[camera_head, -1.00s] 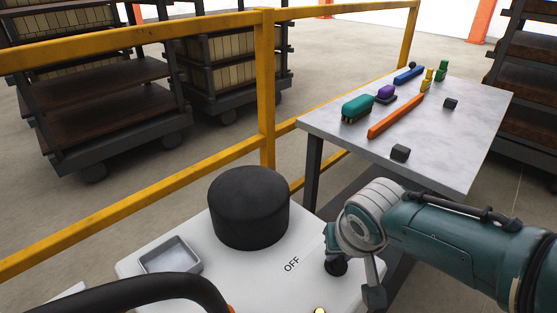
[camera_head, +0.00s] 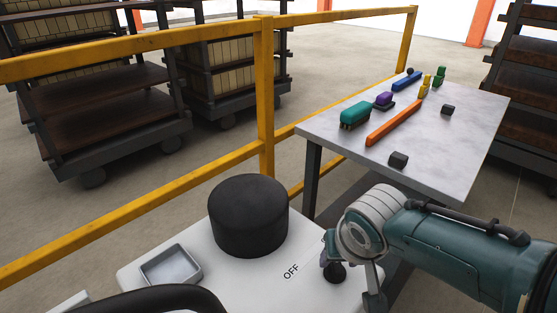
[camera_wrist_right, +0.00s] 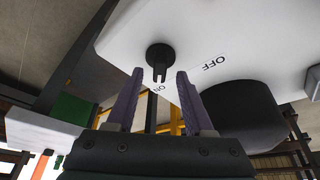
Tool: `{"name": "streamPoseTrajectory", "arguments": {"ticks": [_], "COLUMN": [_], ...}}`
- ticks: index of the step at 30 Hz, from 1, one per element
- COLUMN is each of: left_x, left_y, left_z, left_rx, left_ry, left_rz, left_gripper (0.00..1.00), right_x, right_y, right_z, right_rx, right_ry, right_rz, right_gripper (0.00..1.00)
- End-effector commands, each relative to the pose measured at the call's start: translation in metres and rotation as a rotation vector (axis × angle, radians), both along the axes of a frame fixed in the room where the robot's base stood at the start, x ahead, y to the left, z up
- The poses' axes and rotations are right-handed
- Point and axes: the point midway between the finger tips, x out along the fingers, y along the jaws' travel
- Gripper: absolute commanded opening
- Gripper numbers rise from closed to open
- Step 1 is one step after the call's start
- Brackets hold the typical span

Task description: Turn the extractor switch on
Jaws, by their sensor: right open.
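The extractor switch is a small black knob (camera_wrist_right: 159,55) on a white panel (camera_wrist_right: 130,25); in the right wrist view its notched handle points down, beside the ON label (camera_wrist_right: 159,88). The OFF label (camera_wrist_right: 215,63) is to its right, and also shows in the head view (camera_head: 291,271). My right gripper (camera_wrist_right: 159,78) is open, its two purple fingers on either side of the knob's handle with nothing held. Contact cannot be told. In the head view the knob (camera_head: 335,273) is partly hidden by my right wrist. My left gripper is not seen.
A large black cylinder (camera_head: 248,217) and a shallow grey tray (camera_head: 171,266) are on the panel. A yellow railing (camera_head: 266,95) runs behind it. A grey table (camera_head: 455,150) with brushes and an orange bar (camera_head: 395,121) stands beyond my right arm.

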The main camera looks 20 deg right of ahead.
Motion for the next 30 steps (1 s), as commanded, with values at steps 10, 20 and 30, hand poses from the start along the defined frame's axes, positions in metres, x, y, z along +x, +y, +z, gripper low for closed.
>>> {"name": "streamPoseTrajectory", "arguments": {"ticks": [10, 20, 30], "left_x": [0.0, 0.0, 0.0], "left_y": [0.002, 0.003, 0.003], "left_z": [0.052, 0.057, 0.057], "left_rx": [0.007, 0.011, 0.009], "left_ry": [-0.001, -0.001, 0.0], "left_rz": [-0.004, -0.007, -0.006], "left_gripper": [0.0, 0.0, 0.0], "right_x": [-0.024, -0.03, -0.029], "right_y": [0.01, 0.013, 0.013], "right_z": [0.066, 0.078, 0.078], "right_rx": [0.001, 0.001, 0.001], "right_ry": [0.001, 0.0, 0.001], "right_rz": [-0.001, -0.002, -0.002], "right_gripper": [0.53, 0.53, 0.53]}}
